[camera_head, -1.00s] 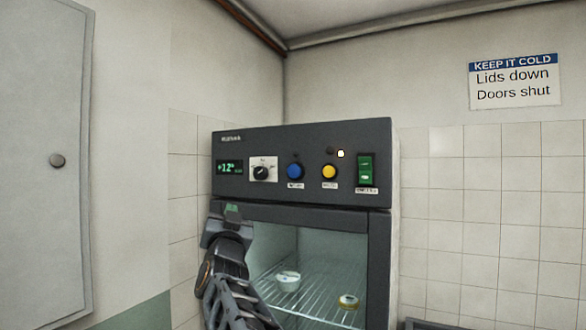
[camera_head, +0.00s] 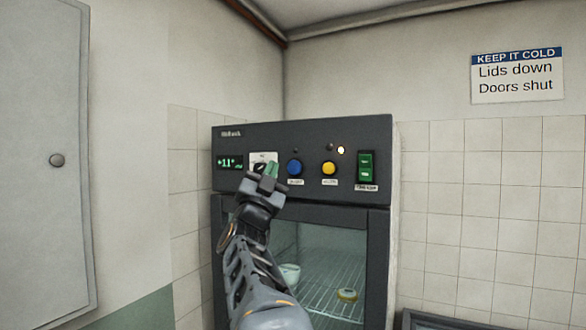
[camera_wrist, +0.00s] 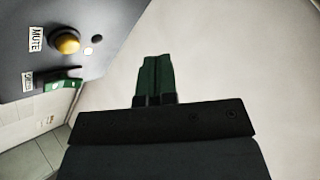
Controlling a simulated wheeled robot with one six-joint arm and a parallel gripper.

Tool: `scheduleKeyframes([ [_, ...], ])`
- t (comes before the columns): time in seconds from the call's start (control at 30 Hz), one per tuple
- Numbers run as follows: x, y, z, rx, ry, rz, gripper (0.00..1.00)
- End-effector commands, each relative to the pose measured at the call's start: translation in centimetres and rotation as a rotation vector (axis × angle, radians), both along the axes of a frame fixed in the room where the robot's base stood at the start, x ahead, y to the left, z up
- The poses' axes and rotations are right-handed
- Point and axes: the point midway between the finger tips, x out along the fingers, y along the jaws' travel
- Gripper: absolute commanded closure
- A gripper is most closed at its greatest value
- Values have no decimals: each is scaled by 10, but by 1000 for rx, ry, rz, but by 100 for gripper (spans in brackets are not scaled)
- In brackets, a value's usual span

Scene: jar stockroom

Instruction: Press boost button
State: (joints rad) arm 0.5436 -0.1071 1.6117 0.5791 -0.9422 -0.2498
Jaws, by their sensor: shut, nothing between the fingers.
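A dark control panel (camera_head: 226,184) tops a glass-door cooler. It carries a blue button (camera_head: 295,168) whose label is too small to read, and a yellow button (camera_head: 329,168). In the wrist view the yellow button (camera_wrist: 66,40) has a label reading MUTE. No label legibly reads boost. My gripper (camera_head: 271,169) is shut and empty, with green fingertips in front of the panel, just left of the blue button. It partly covers the dial (camera_head: 259,163). In the wrist view the shut fingers (camera_wrist: 156,78) point at bare pale wall, apart from both buttons.
A green rocker switch (camera_head: 366,167) sits at the panel's right. A small lamp (camera_head: 341,150) by the yellow button is lit. The display (camera_head: 230,162) seems to read +11. Behind the cooler's glass are a white pot (camera_head: 290,274) and a yellowish container (camera_head: 347,295).

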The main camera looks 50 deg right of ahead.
Motion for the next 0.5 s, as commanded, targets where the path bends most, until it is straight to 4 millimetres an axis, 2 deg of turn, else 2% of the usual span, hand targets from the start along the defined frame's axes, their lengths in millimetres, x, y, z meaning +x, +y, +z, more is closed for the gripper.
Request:
scheduleKeyframes([
  [0.5,14,-58,2,2,2,-1,100],
])
